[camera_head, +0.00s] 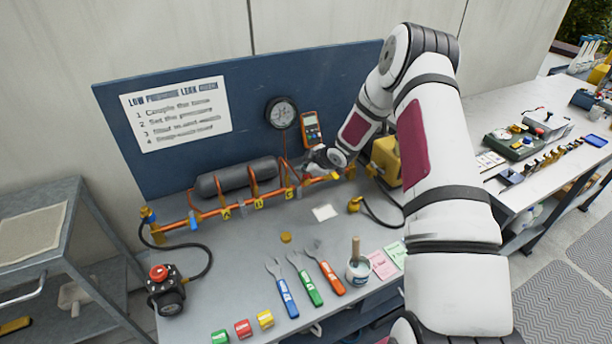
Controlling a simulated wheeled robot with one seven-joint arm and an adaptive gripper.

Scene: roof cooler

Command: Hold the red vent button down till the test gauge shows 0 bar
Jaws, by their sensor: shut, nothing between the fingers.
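A round dial gauge (281,112) with a pale face and dark rim is mounted on the blue back board. Its needle reading is too small to read. My gripper (318,158) is shut and empty, just above the right part of the orange pipe (262,201), below and right of the gauge. I cannot make out a red vent button near the gripper; the gripper and arm hide part of the pipe there. A red knob (159,272) tops a black fitting (168,295) at the bench's left front, with a black hose to the pipe's left end.
An orange handheld meter (311,129) hangs beside the gauge. A dark grey cylinder (236,177) lies behind the pipe. Forked tools (307,284), a pot (359,271), and coloured blocks (243,328) occupy the bench front. A yellow case (388,160) stands right of the gripper.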

